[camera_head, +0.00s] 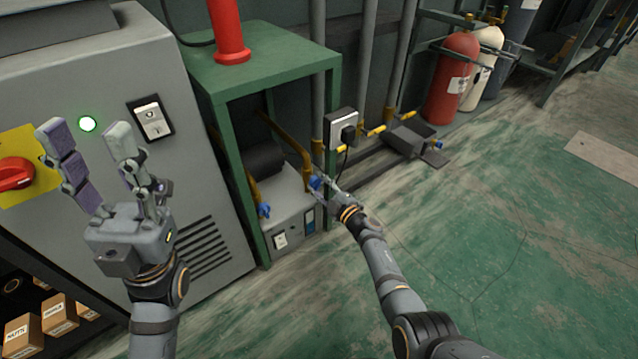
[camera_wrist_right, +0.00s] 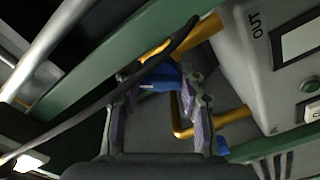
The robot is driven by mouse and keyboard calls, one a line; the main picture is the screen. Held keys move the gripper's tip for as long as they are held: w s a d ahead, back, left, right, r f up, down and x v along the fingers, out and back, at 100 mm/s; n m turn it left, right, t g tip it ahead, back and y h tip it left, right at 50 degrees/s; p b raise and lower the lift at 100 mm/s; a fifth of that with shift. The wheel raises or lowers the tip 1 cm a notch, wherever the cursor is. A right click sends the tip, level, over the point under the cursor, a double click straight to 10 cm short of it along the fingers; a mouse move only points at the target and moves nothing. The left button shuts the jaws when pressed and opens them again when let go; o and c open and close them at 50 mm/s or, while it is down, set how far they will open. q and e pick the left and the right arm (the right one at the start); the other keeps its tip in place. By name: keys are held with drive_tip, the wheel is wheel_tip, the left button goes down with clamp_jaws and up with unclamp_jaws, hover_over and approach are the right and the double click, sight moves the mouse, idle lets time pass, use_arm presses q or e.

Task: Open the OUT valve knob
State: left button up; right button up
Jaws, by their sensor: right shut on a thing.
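The blue OUT valve knob (camera_wrist_right: 160,78) is between the fingertips of my right gripper (camera_wrist_right: 160,95) in the right wrist view, with "OUT" lettering on the grey unit beside it. In the head view, my right gripper (camera_head: 330,190) is at this blue knob (camera_head: 315,183), by the right side of the green frame, and the fingers partly hide it. The gripper is shut on the knob. A second blue knob (camera_head: 264,210) is further left on a yellow pipe. My left gripper (camera_head: 88,140) is raised before the grey cabinet, fingers apart and empty.
The green frame (camera_head: 245,215) stands around the grey unit (camera_head: 292,215). A black cable hangs from a wall socket (camera_head: 342,130) and crosses close to my right gripper in the wrist view. The red emergency-style switch (camera_head: 15,174) is at left. Floor at right is clear.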

sight(319, 182)
idle(0.3)
drive_tip(key=o, duration=1.1)
drive_tip(key=shift+o, duration=0.2)
wheel_tip(319, 182, up, 10)
drive_tip(key=shift+s+d, duration=0.1)
